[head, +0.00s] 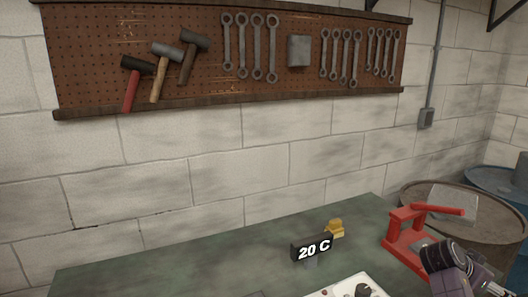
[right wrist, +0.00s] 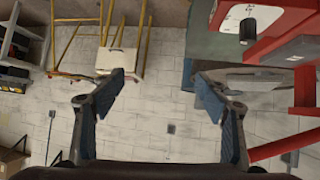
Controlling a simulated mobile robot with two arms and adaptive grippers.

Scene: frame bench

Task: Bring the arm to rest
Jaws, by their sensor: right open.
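My right gripper (right wrist: 160,88) is open and empty in the right wrist view, its two blue-padded fingers spread wide above a pale tiled floor. Part of my right arm (head: 447,262) shows at the lower right corner of the head view, in front of the red press. My left arm and gripper are in neither view.
The green bench (head: 190,262) carries a "20 C" display (head: 312,248), a yellow object (head: 335,228), a white panel with a knob (head: 340,288) and a red press (head: 405,235). Barrels (head: 470,215) stand right.

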